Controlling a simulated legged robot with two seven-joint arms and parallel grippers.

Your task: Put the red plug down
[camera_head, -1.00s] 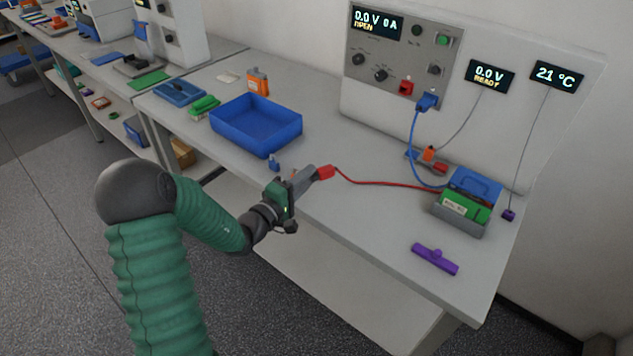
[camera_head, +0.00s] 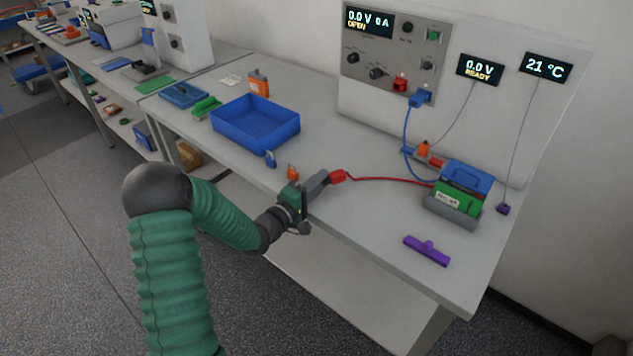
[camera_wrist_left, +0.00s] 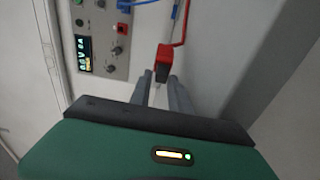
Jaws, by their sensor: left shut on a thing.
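The red plug (camera_head: 337,177) is at the tips of my left gripper (camera_head: 328,179), near the front edge of the bench. The left gripper is shut on it. In the left wrist view the plug (camera_wrist_left: 164,58) sits between the fingertips (camera_wrist_left: 163,78), its dark end toward the gripper. A red cable (camera_head: 388,180) runs from the plug to the green battery pack (camera_head: 455,204) in its grey holder. I cannot tell whether the plug touches the bench. My right gripper is not in view.
A blue plug (camera_head: 420,98) sits in the cycler panel (camera_head: 393,55), beside a red socket (camera_head: 400,83). A blue tray (camera_head: 255,124) stands left of the gripper. The bench (camera_head: 345,225) is bare around the gripper's front.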

